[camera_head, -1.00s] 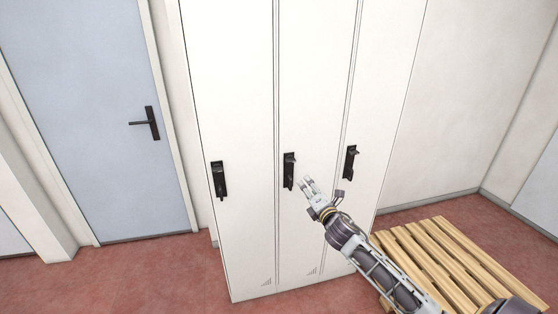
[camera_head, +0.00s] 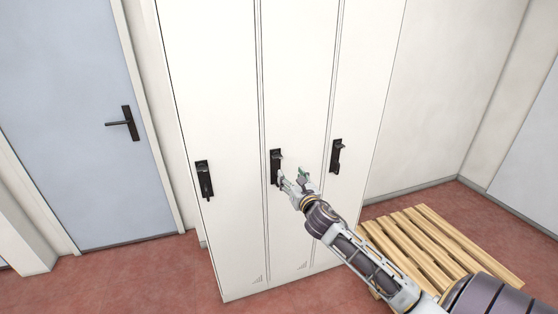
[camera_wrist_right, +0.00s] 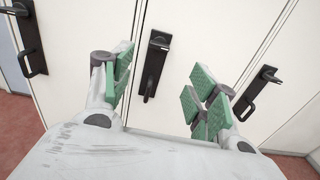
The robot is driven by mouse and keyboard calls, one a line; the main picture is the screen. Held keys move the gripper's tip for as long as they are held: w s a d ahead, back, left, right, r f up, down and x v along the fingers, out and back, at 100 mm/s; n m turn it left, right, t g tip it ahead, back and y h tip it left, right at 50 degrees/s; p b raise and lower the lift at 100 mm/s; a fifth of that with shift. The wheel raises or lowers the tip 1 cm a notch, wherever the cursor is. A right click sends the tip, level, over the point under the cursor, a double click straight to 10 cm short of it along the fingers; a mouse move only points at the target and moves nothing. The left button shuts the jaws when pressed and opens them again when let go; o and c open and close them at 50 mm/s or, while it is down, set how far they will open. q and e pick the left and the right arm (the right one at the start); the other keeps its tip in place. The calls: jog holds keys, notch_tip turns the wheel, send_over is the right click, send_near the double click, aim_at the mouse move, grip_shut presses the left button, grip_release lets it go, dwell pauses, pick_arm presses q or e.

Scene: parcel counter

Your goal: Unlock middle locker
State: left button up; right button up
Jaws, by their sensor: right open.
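The middle locker (camera_head: 290,80) is a tall white door with a black lock plate and handle (camera_head: 276,156). The handle also shows in the wrist view (camera_wrist_right: 154,62), with its lever hanging downward and a small latch piece at the top. My right gripper (camera_head: 292,176) is at the lower right of this handle and partly hides its lower end. In the wrist view its green-padded fingers (camera_wrist_right: 162,88) are spread, with the handle between them in the picture. Nothing is held, and I cannot tell any contact. My left gripper is not in view.
The left locker handle (camera_head: 204,179) and right locker handle (camera_head: 337,156) sit on either side. A wooden pallet (camera_head: 440,245) lies on the red floor at the right. A blue door (camera_head: 75,110) stands at the left. The wall right of the lockers is bare.

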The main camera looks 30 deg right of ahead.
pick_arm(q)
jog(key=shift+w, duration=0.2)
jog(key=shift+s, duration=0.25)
pick_arm(e)
jog(key=shift+w, duration=0.15)
send_near(278, 158)
jog(key=shift+w, duration=0.9)
jog(key=shift+d+p+x, duration=0.2)
jog(key=shift+x, duration=0.95)
jog(key=shift+d+p+x, duration=0.15)
jog(key=shift+x, duration=1)
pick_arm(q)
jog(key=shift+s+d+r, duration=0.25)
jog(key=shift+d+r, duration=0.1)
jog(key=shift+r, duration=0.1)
pick_arm(e)
jog(key=shift+x, duration=1.3)
